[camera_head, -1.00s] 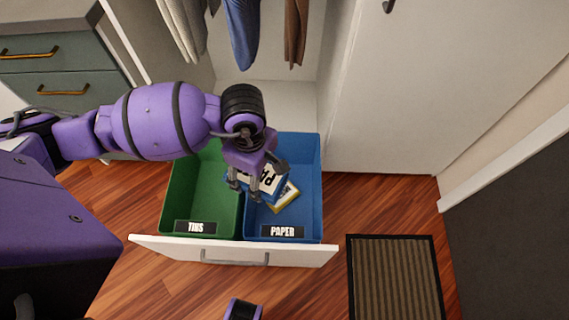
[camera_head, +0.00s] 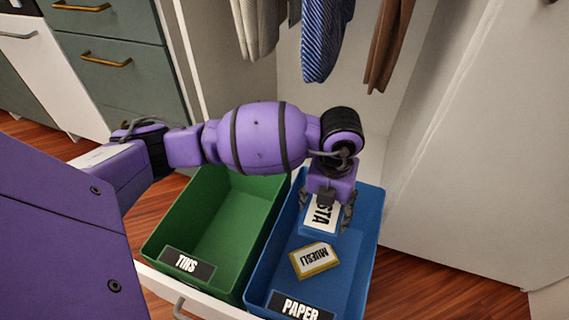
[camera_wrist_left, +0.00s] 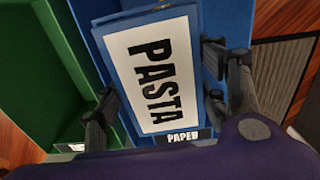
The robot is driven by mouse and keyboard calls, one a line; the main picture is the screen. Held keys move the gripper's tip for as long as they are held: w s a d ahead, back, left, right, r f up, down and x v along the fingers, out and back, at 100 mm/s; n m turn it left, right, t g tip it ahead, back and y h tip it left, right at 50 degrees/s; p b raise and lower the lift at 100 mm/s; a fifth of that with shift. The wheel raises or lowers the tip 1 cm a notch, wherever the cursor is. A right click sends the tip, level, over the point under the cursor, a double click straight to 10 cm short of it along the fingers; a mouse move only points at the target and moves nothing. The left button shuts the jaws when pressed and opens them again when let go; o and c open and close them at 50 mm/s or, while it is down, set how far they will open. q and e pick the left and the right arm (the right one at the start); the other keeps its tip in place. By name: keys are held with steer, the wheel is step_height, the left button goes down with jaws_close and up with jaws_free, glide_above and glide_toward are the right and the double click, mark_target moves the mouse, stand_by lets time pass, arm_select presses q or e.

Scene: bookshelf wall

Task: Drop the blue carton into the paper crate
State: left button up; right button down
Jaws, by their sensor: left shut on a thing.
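The blue carton (camera_head: 322,216) has a white face lettered PASTA, which fills the middle of the left wrist view (camera_wrist_left: 153,75). My left gripper (camera_head: 326,211) is shut on it, with one finger at each side. The carton is over the back half of the paper crate (camera_head: 345,283), a blue bin with a PAPER label on its front. I cannot tell how far it is above the crate floor. My right gripper is not in view.
A yellow-edged MUESLI box (camera_head: 315,260) lies in the paper crate, in front of the carton. The green TINS crate (camera_head: 215,215) beside it looks empty. Both sit in a pulled-out drawer. Clothes (camera_head: 328,40) hang behind, and a white panel (camera_head: 475,150) stands at the right.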

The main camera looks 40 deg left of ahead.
arm_select(q)
steer(key=shift+f+b, duration=0.35)
steer(key=shift+f, duration=0.15)
step_height(320, 180, down, 5)
steer(key=b, duration=0.3)
steer(key=shift+r+b, duration=0.15)
steer(key=shift+b, duration=0.25)
steer(key=o, duration=1.2)
steer(key=shift+o, duration=0.2)
step_height(320, 180, up, 12)
steer(key=shift+r, duration=0.1)
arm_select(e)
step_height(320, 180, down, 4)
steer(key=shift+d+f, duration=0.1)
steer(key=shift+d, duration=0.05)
